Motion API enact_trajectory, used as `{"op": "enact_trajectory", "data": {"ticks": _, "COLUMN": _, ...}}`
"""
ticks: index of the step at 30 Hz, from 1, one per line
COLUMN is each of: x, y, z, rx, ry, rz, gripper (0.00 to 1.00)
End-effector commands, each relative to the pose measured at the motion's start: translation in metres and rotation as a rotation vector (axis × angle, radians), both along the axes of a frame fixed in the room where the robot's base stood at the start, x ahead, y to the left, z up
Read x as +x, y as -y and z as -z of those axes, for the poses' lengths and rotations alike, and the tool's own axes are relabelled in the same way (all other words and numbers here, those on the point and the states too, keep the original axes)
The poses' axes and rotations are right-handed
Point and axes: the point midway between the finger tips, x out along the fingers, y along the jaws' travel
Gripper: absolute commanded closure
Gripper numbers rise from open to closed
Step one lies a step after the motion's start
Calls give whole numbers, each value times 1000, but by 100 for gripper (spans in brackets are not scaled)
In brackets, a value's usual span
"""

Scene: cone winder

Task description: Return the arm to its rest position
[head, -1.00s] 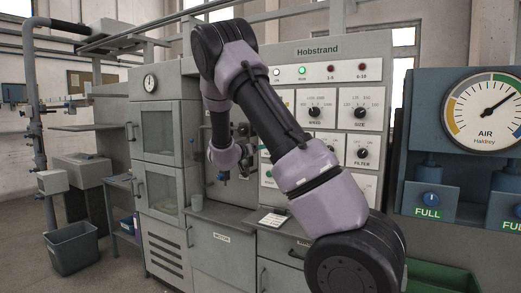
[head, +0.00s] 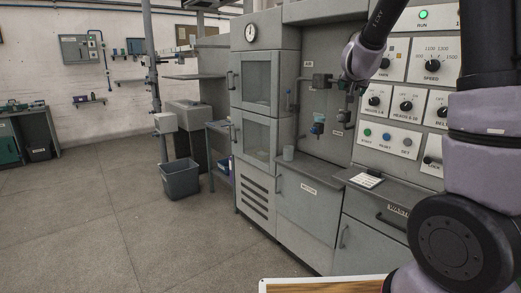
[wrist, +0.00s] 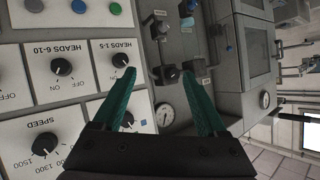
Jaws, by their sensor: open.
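My arm rises along the right side of the head view and reaches toward the grey cone winder's control panel (head: 408,85). My gripper (head: 350,86) is small and dark there, in front of the machine and left of the panel's knobs; its fingers are hard to make out. In the wrist view my gripper (wrist: 160,75) shows two green fingers spread apart with nothing between them. Behind them are the panel with labelled knobs (wrist: 62,68) and the machine's grey front, seen turned round. I cannot tell whether the fingers clear the panel by much.
A grey ledge (head: 345,174) with a small cup (head: 288,153) and a white card (head: 366,180) runs below the panel. A valve with a blue part (head: 319,122) sits left of my gripper. A grey bin (head: 180,179) stands on the floor. The floor at left is clear.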

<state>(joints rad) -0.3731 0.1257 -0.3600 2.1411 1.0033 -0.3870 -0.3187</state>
Motion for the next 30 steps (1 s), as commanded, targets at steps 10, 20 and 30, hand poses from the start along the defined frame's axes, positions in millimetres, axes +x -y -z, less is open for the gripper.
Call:
{"op": "enact_trajectory", "data": {"ticks": 10, "x": -163, "y": -68, "z": -56, "rx": 301, "ry": -153, "rz": -329, "gripper": 25}}
{"op": "enact_trajectory", "data": {"ticks": 20, "x": -326, "y": -84, "z": -33, "rx": 300, "ry": -414, "rz": -367, "gripper": 25}}
{"op": "enact_trajectory", "data": {"ticks": 30, "x": -361, "y": -81, "z": -21, "rx": 286, "ry": -483, "rz": -332, "gripper": 25}}
